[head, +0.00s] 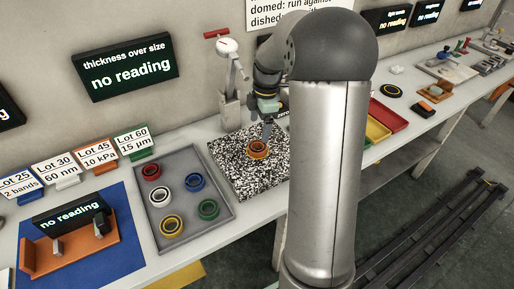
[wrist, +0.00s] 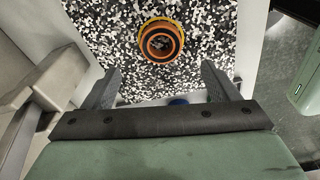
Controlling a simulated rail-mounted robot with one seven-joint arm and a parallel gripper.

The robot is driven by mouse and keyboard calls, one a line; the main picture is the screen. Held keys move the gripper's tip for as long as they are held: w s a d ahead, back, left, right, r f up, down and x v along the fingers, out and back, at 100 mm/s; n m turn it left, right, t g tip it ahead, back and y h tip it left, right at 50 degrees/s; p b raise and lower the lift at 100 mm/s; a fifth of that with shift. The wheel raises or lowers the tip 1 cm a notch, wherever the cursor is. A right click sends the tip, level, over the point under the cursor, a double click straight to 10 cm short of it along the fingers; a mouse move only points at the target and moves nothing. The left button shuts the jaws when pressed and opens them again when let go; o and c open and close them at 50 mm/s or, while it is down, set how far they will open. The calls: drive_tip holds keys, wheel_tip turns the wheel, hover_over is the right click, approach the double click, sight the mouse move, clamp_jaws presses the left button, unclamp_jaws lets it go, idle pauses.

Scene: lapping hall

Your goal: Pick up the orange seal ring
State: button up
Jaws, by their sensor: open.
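The orange seal ring (head: 258,156) lies flat on a black-and-white speckled plate (head: 225,180). In the wrist view the ring (wrist: 179,42) is near the top centre, whole and unblocked, with a lighter yellow-orange rim. My gripper (head: 266,133) is above the speckled plate, close to the ring's far side in the head view. In the wrist view its two fingers are spread wide and nothing is between them (wrist: 161,74). The ring lies beyond the fingertips there, roughly centred between them. No contact with the ring shows.
A grey tray (head: 186,195) left of the plate holds several rings in red, blue, yellow and green. A dial gauge stand (head: 229,105) stands behind the plate. Yellow and red bins (head: 388,116) are to the right. A blue mat (head: 75,258) with an orange fixture lies at the left.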

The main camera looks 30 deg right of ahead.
sight(258, 143)
drive_tip(key=f, duration=0.5)
drive_tip(key=f+p, duration=0.1)
drive_tip(key=f, duration=0.2)
drive_tip(key=shift+a, duration=0.35)
drive_tip(key=c, duration=1.2)
drive_tip(key=shift+o, duration=0.2)
